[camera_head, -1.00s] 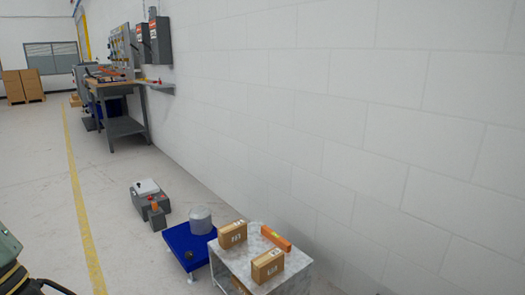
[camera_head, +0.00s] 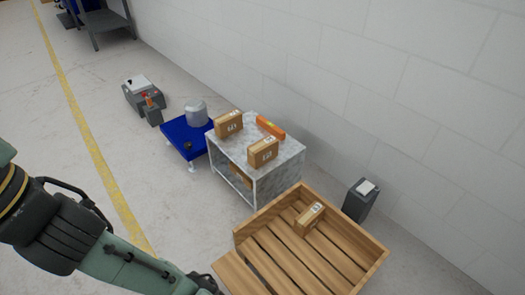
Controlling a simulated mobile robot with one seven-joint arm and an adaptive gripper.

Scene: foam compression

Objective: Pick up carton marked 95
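Several small brown cartons with white markings are in view, and the markings are too small for me to read. One carton (camera_head: 228,124) stands at the left of the grey marbled top of a small cabinet (camera_head: 285,160). A second carton (camera_head: 263,152) stands nearer the cabinet's front edge. Another carton (camera_head: 241,177) is partly visible inside the open cabinet below. A further carton (camera_head: 309,217) lies on a wooden slatted pallet-like tray. My arm shows at the lower left, apart from all cartons, and my gripper's fingers are outside the picture.
An orange object (camera_head: 270,127) lies on the cabinet top. A blue platform (camera_head: 186,147) with a grey cylinder (camera_head: 197,112) stands left of the cabinet. The wooden tray (camera_head: 369,262) is in front, with a dark grey box (camera_head: 359,199) behind it.

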